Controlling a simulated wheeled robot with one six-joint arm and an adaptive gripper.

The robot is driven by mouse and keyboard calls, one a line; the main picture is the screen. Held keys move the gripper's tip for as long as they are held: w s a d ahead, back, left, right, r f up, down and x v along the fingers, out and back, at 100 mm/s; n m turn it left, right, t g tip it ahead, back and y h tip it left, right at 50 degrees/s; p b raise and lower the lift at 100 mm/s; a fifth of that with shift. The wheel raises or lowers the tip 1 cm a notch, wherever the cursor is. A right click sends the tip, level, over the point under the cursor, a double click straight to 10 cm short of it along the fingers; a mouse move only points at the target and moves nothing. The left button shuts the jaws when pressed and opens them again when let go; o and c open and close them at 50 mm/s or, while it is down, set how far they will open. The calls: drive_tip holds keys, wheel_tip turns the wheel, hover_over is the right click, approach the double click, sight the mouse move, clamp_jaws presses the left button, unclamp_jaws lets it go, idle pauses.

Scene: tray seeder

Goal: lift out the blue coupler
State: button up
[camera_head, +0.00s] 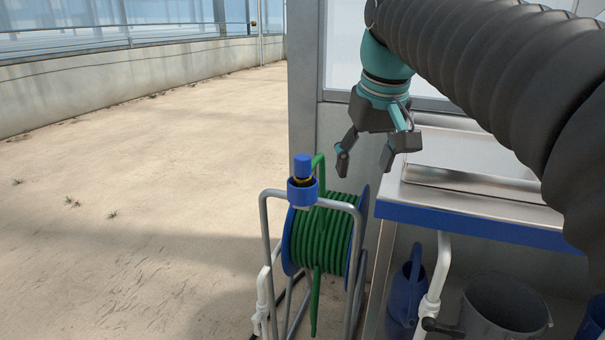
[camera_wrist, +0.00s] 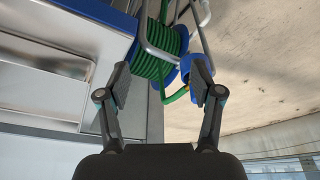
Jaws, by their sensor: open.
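The blue coupler (camera_head: 303,167) stands upright in a blue cup-shaped holder (camera_head: 302,193) on top of the hose reel's grey frame. A dark and yellow band shows between coupler and holder. A green hose (camera_head: 322,236) is wound on the reel below. My gripper (camera_head: 364,165) is open and empty, to the right of the coupler and apart from it. In the wrist view, the blue coupler (camera_wrist: 198,88) shows partly behind the right finger of my gripper (camera_wrist: 160,85), with the green hose (camera_wrist: 155,60) beyond the gap.
A metal bench (camera_head: 480,207) with a blue edge stands to the right. A blue watering can (camera_head: 405,290) and a grey bucket (camera_head: 500,306) are under it. A grey post (camera_head: 302,90) stands behind the reel. The floor to the left is clear.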

drive_tip(key=n+g, duration=0.2)
approach(303, 158)
drive_tip(key=d+r, duration=0.1)
drive_tip(key=f+b, duration=0.1)
drive_tip(key=f, duration=0.3)
drive_tip(key=w+a+f+b, duration=0.1)
drive_tip(key=f+b, duration=0.1)
drive_tip(key=f, duration=0.2)
drive_tip(key=f+b, duration=0.1)
drive_tip(key=f, duration=0.4)
drive_tip(key=shift+w+a+f+b, duration=0.1)
drive_tip(key=shift+w+a+b, duration=0.2)
drive_tip(key=shift+w, duration=0.1)
drive_tip(key=shift+c, duration=0.3)
clamp_jaws()
